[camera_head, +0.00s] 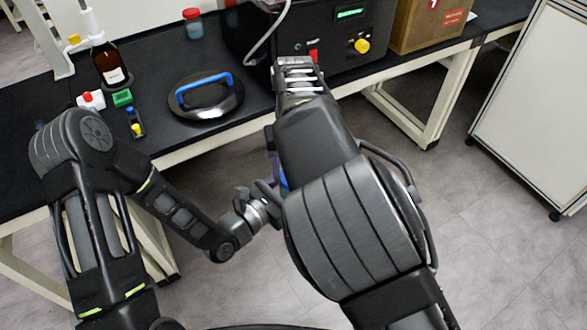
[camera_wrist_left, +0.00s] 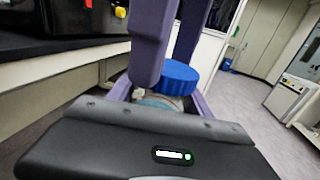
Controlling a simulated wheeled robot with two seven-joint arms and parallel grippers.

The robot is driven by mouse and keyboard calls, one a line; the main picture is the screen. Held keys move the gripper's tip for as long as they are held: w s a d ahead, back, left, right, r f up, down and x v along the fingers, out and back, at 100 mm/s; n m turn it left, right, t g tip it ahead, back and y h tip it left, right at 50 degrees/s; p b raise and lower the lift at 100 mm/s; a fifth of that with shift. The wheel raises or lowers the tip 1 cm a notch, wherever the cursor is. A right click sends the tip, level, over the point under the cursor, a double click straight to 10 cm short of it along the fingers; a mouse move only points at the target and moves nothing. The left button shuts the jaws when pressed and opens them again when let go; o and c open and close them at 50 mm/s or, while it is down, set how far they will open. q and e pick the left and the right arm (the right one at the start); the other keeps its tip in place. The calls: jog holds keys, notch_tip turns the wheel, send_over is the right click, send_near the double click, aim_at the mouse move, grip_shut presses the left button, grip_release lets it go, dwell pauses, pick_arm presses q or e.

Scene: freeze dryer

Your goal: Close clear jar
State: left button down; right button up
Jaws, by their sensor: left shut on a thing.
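The clear jar (camera_wrist_left: 158,101) is in the left wrist view, mostly hidden behind my left gripper's dark palm. My left gripper (camera_wrist_left: 162,96) is shut on the jar body, with a purple finger on each side. A blue lid (camera_wrist_left: 182,77) is at the top of the jar. Whether it is fully seated cannot be told. My right gripper (camera_wrist_left: 167,68) comes down from above, its two purple fingers at the lid, one in front and one behind. Whether they press on the lid is unclear. In the head view my right arm hides nearly all of this.
The black bench (camera_head: 165,135) carries a round dark lid with a blue handle (camera_head: 205,95), a brown bottle (camera_head: 110,65), small caps and a red-capped jar (camera_head: 193,22). A machine with a yellow knob (camera_head: 361,46) and a cardboard box (camera_head: 425,20) stand behind. Open floor lies to the right.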

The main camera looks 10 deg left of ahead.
jog(key=o, duration=1.3)
jog(key=shift+r, duration=0.1)
jog(key=shift+r, duration=2.2)
jog(key=shift+c, duration=0.4)
